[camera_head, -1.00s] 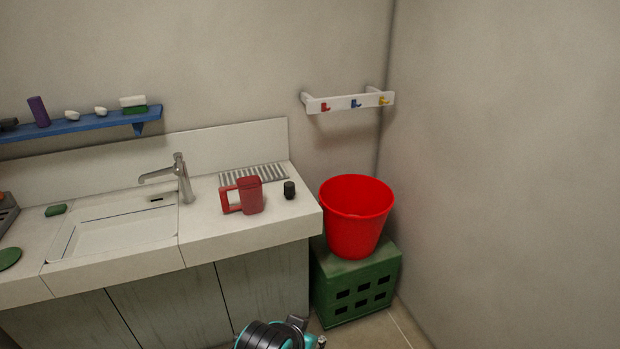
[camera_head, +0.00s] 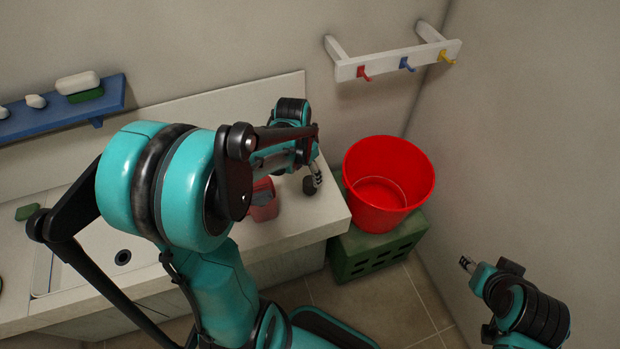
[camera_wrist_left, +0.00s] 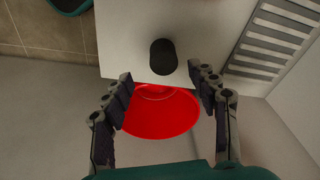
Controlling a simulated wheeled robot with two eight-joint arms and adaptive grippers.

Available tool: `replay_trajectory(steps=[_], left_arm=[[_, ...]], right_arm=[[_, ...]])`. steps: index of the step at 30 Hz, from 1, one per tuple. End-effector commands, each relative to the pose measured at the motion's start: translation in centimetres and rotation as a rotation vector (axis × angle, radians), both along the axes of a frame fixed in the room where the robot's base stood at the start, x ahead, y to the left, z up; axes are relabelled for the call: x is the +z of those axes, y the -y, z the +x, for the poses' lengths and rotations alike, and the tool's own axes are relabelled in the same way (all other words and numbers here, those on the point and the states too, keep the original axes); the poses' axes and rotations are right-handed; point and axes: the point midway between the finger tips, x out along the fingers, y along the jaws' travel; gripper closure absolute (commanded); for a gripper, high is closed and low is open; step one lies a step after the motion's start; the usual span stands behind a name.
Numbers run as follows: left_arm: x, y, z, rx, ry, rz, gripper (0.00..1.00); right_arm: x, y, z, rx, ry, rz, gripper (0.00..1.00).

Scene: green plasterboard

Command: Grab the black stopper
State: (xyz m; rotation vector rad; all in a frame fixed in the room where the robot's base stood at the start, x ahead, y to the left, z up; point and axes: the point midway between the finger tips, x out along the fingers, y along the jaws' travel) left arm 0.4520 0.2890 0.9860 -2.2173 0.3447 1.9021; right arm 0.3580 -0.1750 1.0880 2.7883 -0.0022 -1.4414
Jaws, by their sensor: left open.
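The black stopper (camera_head: 309,185) stands on the white counter near its right end in the head view. In the left wrist view the stopper (camera_wrist_left: 163,57) is a short black cylinder, ahead of the fingertips and roughly centred between them. My left gripper (camera_head: 315,173) is just above and beside the stopper in the head view. In the left wrist view the left gripper (camera_wrist_left: 161,92) is open, its fingers apart with nothing between them. My right gripper (camera_head: 467,264) shows at the lower right, far from the counter; its jaws are too small to read.
A red mug (camera_head: 263,208) stands left of the stopper, partly behind my left arm. A red bucket (camera_head: 412,160) on a green crate (camera_head: 372,255) stands right of the counter. A white hook rack (camera_head: 390,62) is on the wall above. A ridged drying area (camera_wrist_left: 270,45) lies beside the stopper.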

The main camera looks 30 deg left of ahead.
Motion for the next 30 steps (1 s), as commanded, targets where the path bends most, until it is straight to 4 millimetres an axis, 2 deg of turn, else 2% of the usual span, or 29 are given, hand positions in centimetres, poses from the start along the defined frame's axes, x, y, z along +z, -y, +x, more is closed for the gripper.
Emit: replay_trajectory(steps=[6,11,18,21,26,29,30], left_arm=[[-2.5,-0.1,0.4,-0.008,-0.008,-0.003,0.41],[-3.8,0.0,0.7,-0.007,-0.008,-0.003,0.41],[-7.4,0.1,1.4,-0.007,-0.007,-0.002,0.41],[-8.0,0.1,1.5,-0.007,-0.007,-0.002,0.41],[-7.8,0.2,1.5,-0.006,-0.007,-0.002,0.41],[-7.8,0.2,1.5,-0.006,-0.007,-0.002,0.62],[-7.8,0.2,1.5,-0.006,-0.007,-0.002,0.72]], right_arm=[[-0.8,0.0,-0.1,0.0,0.0,0.0,0.6],[-1.4,0.0,0.0,0.0,0.0,0.0,0.6],[-2.9,0.0,0.0,0.0,0.0,0.0,0.6],[-3.1,0.0,0.0,0.0,0.0,0.0,0.6],[-2.9,0.0,0.0,0.0,0.0,0.0,0.6],[-2.9,0.0,0.0,0.0,0.0,0.0,0.6],[-2.9,0.0,0.0,0.0,0.0,0.0,0.6]])
